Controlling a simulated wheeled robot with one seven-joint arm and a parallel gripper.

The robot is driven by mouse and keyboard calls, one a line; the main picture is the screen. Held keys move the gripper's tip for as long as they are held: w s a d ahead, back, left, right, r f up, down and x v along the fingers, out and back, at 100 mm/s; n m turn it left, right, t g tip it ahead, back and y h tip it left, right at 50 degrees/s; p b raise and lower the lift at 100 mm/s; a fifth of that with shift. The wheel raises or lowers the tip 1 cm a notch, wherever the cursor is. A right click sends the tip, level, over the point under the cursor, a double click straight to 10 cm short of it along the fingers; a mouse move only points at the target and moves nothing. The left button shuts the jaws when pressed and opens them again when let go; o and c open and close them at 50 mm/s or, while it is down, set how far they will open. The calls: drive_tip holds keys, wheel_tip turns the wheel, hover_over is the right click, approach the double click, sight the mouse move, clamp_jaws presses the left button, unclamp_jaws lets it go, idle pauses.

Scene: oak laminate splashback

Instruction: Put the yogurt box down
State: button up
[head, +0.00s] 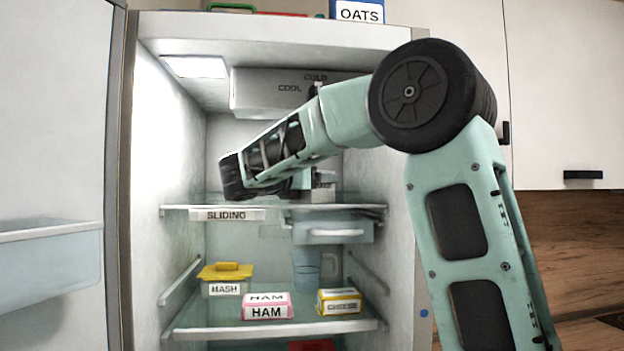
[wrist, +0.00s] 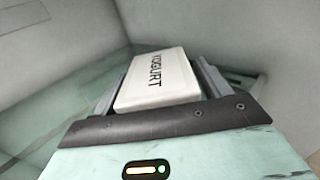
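The white yogurt box (wrist: 160,80), with dark lettering on top, sits between the two grey fingers of my gripper (wrist: 157,70) in the wrist view. The fingers lie along its two sides, and no clear gap shows. In the head view my gripper (head: 308,180) reaches into the open fridge, just above the upper glass shelf (head: 265,208). A pale box side, seemingly the yogurt box (head: 320,196), shows there at shelf level, partly covered by my gripper. Whether its underside touches the glass cannot be told.
A clear drawer (head: 333,230) hangs under the shelf. Below stand a yellow-lidded mash tub (head: 226,280), a ham box (head: 267,307), a yellow-and-white box (head: 339,302) and a bluish jug (head: 307,270). A cooling unit (head: 270,93) is above. The upper shelf's left part looks clear.

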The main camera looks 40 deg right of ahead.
drive_tip(key=shift+r, duration=0.2)
drive_tip(key=shift+a+f, duration=0.15)
drive_tip(key=shift+a, duration=0.2)
drive_tip(key=s+a+b, duration=0.1)
drive_tip(key=a+b, duration=0.2)
drive_tip(key=a, duration=0.8)
drive_tip(key=shift+s+a+b, duration=0.15)
drive_tip(key=shift+s+b, duration=0.2)
